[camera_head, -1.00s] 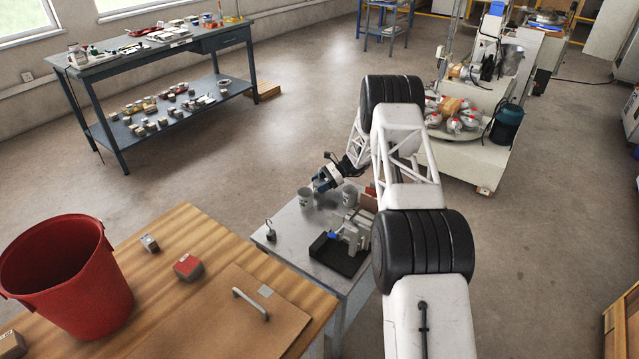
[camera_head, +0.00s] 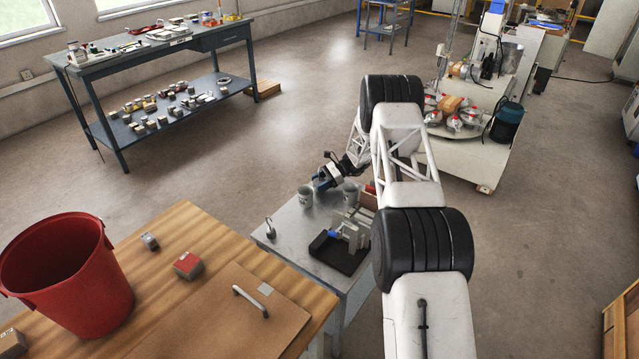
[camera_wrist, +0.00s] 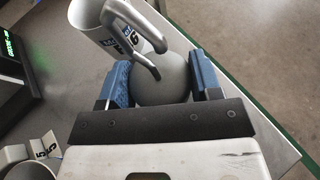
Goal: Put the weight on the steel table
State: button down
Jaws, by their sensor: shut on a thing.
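The weight (camera_wrist: 163,84) is a grey rounded body between the two blue fingers of my gripper (camera_wrist: 160,86) in the wrist view. A thick grey curved hook or handle shows at its top. My gripper is shut on it. In the head view my gripper (camera_head: 322,183) is over the far left part of the steel table (camera_head: 285,242), beside the cups; the held weight cannot be made out there. The steel table's surface and edge also show under my gripper in the wrist view (camera_wrist: 235,125). Whether the weight touches the table cannot be told.
White cups (camera_head: 305,196) stand close to my gripper. A small hooked weight (camera_head: 270,229) stands at the table's left corner. A black-based device (camera_head: 338,252) takes up the front. The wooden table (camera_head: 190,225) with a red bucket (camera_head: 70,270) is at the left.

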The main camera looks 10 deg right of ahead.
jog(key=shift+f, duration=0.15)
jog(key=shift+c, duration=1.5)
grip_release()
jog(key=shift+f, duration=0.1)
jog(key=shift+o, duration=0.4)
jog(key=shift+f, duration=0.1)
jog(key=shift+v, duration=3.95)
